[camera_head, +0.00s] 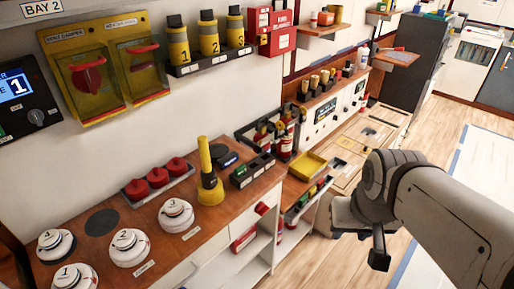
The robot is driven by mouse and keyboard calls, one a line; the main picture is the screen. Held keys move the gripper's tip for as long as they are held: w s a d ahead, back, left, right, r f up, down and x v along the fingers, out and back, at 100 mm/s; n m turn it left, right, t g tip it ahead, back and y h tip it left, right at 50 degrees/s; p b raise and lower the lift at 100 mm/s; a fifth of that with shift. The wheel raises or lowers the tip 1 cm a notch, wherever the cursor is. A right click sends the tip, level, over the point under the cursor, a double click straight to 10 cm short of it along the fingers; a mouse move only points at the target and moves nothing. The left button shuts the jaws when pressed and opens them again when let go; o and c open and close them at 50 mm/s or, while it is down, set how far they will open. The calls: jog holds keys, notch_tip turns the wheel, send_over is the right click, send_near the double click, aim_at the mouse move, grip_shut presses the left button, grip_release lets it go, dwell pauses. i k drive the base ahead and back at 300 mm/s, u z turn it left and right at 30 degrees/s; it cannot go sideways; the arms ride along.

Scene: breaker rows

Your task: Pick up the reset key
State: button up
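I cannot tell for certain which object is the reset key. A tall yellow and black tool (208,172) stands upright on the wooden counter (98,257). Beside it are a dark round disc (225,157) and a small rack with green and black pieces (252,168). A red box (271,30) is mounted on the wall at the top. My gripper (360,238) hangs over the floor at the right, well apart from the counter and these objects. It looks empty, but its finger opening is not clear from this side.
White round numbered units (130,247) and a tray of red knobs (158,178) occupy the counter. Yellow covered wall stations (106,68) and a shelf of numbered yellow canisters (210,45) are above. A yellow tray (308,167) lies farther back. The wooden floor at right is clear.

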aim_at(239, 171)
jog(key=u, duration=0.2)
jog(key=i, duration=0.85)
jog(key=z, duration=0.1)
